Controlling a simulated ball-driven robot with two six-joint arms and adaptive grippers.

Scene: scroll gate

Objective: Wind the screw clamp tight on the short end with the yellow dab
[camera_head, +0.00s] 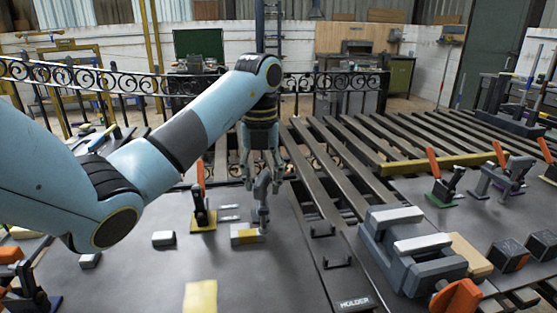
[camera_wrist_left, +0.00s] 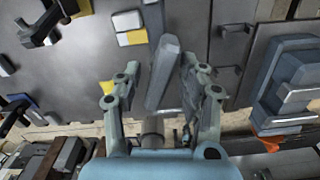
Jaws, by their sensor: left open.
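My left gripper (camera_head: 262,182) points down over the dark bench. Its two fingers are spread, and they also show in the wrist view (camera_wrist_left: 160,90). A grey part (camera_head: 264,208), seemingly the screw clamp, stands upright just below and between the fingertips. In the wrist view it is a long grey bar (camera_wrist_left: 163,72) between the open fingers; I cannot tell whether they touch it. The short end with the yellow dab (camera_head: 245,234) lies on the bench at the clamp's foot, and shows beyond it in the wrist view (camera_wrist_left: 132,38). My right gripper is not in view.
An orange-handled toggle clamp (camera_head: 202,210) stands left of the gripper. A grey vise-like block (camera_head: 405,248) is to the right, past a strip marked HOLDER (camera_head: 355,303). A yellow pad (camera_head: 200,297) lies in front. Slatted rails (camera_head: 330,160) run behind.

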